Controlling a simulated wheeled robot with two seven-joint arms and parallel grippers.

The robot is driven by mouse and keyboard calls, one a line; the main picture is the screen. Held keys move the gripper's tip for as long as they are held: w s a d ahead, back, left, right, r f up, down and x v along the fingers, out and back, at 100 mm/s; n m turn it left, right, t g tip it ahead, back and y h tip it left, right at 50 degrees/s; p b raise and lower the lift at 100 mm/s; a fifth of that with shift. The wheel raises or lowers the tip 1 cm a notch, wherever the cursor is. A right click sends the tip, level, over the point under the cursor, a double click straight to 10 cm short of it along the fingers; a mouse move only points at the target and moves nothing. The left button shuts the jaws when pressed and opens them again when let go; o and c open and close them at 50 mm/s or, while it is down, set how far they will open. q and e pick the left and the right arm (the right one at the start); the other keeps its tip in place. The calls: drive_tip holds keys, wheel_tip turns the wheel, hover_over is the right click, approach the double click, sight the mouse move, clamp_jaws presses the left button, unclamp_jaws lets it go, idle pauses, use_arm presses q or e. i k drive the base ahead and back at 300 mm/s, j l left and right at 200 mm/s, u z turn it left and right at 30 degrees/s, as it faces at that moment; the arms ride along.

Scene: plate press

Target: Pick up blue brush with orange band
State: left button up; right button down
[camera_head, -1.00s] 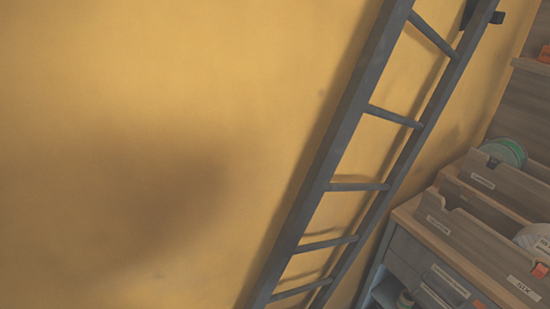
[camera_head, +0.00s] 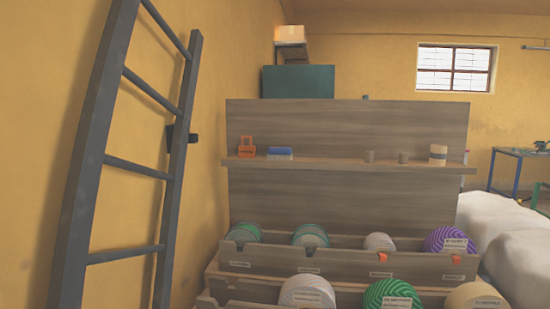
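A small blue object with a pale lower part (camera_head: 280,153) lies on the narrow shelf of the wooden back panel. It is too small to tell whether it is a brush, and no orange band shows on it. Neither of my grippers is in view.
The shelf (camera_head: 340,163) also holds an orange item (camera_head: 246,148), two small cups (camera_head: 403,157) and a pale cylinder (camera_head: 438,154). Below, a wooden rack (camera_head: 300,264) holds several round rolls. A grey ladder (camera_head: 95,150) stands at the left. White mounds (camera_head: 515,240) lie at the right.

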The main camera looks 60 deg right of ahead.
sight(275, 154)
drive_tip(key=z, duration=1.85)
